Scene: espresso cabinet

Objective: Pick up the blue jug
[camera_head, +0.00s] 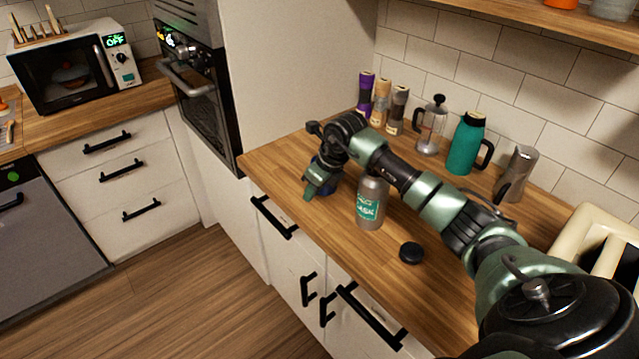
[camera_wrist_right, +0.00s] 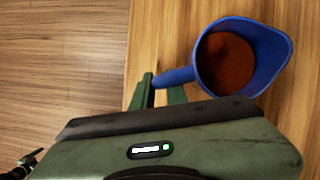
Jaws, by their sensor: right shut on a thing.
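The blue jug (camera_wrist_right: 279,50) shows in the right wrist view, seen from above, with a reddish-brown content or bottom inside. Its handle (camera_wrist_right: 174,77) points left and lies between the fingers of my right gripper (camera_wrist_right: 160,92), which is shut on it. In the head view my right gripper (camera_head: 312,192) is low over the front part of the wooden counter, and the jug is almost wholly hidden behind it. I cannot tell whether the jug touches the counter. My left gripper is in neither view.
A grey bottle with a green label (camera_head: 371,203) stands close to the right of my gripper, with a black lid (camera_head: 410,253) nearby. A French press (camera_head: 431,126), a teal jug (camera_head: 466,145) and a grey pot (camera_head: 518,174) stand along the wall. The wooden counter (camera_head: 320,228) ends at the front left.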

